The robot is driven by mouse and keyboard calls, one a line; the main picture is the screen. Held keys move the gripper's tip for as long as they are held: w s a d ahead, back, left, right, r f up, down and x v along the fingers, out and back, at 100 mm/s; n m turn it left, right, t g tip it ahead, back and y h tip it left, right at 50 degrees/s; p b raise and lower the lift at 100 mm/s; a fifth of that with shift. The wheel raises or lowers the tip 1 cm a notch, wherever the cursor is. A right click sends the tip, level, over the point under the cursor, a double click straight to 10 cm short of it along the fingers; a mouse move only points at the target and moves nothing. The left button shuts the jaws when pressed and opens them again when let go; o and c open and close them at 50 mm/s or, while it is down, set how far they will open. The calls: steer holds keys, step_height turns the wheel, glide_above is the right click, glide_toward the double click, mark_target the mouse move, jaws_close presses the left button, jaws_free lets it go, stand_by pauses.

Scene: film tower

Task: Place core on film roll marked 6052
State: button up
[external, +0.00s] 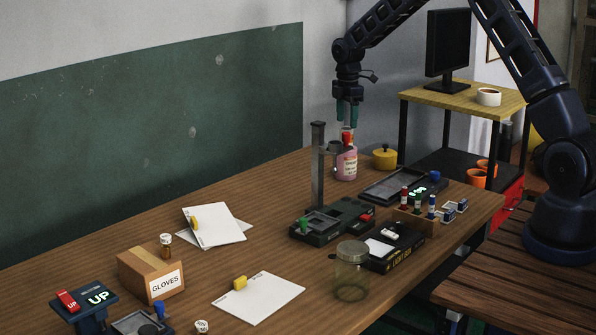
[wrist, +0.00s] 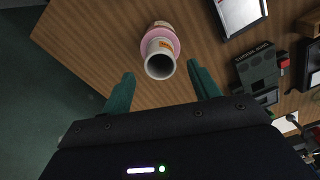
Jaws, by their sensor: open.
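A pink roll-like object (external: 347,165) with a pale label stands upright at the far end of the table, with a red part (external: 347,138) on top. In the wrist view, a white hollow tube (wrist: 160,66) with an orange label stands out of a pink disc (wrist: 174,41). I cannot tell whether the tube is the separate core, and no mark 6052 is legible. My gripper (external: 347,126) points down just above the red part. Its green fingers (wrist: 160,72) are apart, one on each side of the tube in the wrist view, holding nothing.
A black device with a tall post (external: 318,165) stands close to the pink object. Bare tabletop lies left of the pink object.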

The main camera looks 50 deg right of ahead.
steer(key=s+a+r+m, duration=0.1)
steer(key=s+a+r, duration=0.15)
steer(key=r, duration=0.35)
steer(key=s+a+r+m+t, duration=0.1)
steer(key=s+r, duration=0.3)
steer(key=r, duration=0.2)
steer(key=s+a+r+m, duration=0.1)
steer(key=s+a+r, duration=0.1)
steer(key=s+r, duration=0.35)
steer(key=s+a+r+m+t, duration=0.1)
steer(key=s+a+r+m, duration=0.15)
steer(key=s+r, duration=0.3)
steer(key=s+a+r+m, duration=0.1)
steer(key=s+a+r, duration=0.25)
steer(key=s, duration=0.35)
steer(key=s+a+m+t, duration=0.1)
steer(key=s+a+m, duration=0.1)
steer(key=s, duration=1.1)
steer(key=s+a+m+t, duration=0.1)
steer(key=s+m, duration=0.4)
steer(key=s, duration=0.9)
steer(key=shift+s+a+f+t, duration=0.25)
steer(key=shift+s+a+t, duration=0.05)
steer(key=shift+a, duration=0.55)
